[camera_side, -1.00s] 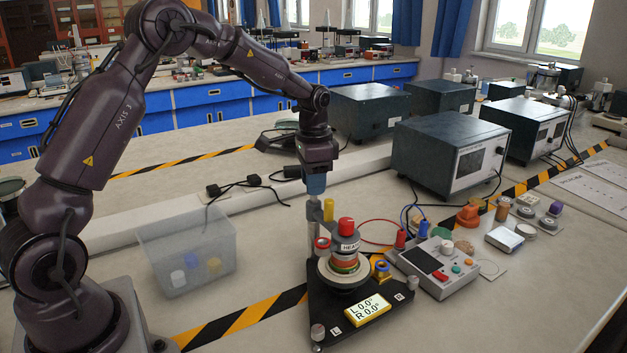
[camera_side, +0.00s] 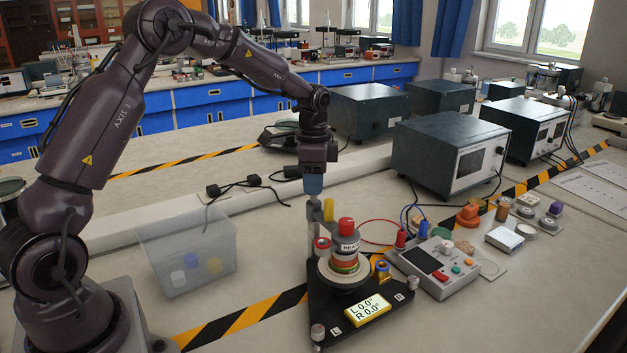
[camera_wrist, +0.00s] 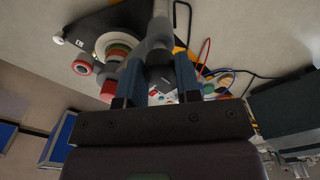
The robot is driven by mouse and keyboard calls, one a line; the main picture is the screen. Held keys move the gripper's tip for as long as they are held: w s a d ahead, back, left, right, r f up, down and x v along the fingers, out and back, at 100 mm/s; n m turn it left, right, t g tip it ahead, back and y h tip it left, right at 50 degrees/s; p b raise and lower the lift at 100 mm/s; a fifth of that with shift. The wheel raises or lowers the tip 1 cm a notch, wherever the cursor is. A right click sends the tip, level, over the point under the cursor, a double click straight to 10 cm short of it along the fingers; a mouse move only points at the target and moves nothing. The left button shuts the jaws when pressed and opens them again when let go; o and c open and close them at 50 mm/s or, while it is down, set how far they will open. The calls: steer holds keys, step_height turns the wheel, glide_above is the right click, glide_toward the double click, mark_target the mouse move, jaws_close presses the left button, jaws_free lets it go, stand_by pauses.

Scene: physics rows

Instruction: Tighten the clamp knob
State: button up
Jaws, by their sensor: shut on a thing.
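The black triangular base (camera_side: 345,322) stands on the bench with a round stack of rings and discs (camera_side: 345,262) and a yellow readout (camera_side: 368,309) showing L 0.0° and R 0.0°. A grey post (camera_side: 313,222) rises at its back left. My gripper (camera_side: 314,193) points down at the top of this post. In the wrist view, the blue fingers of my gripper (camera_wrist: 158,78) close around a dark grey piece (camera_wrist: 158,72) at the post's end, which I take as the clamp knob. The fingers partly hide it, and its tightness cannot be seen.
A clear bin (camera_side: 187,255) with several small pieces stands left of the base. A grey control box (camera_side: 438,267) with wires is close at the right. A yellow cylinder (camera_side: 328,209) is just beside the post. Large instruments (camera_side: 450,155) stand behind.

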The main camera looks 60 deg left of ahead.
steer(key=o, duration=0.9)
steer(key=shift+r, duration=0.1)
step_height(320, 180, up, 13)
steer(key=shift+f, duration=0.1)
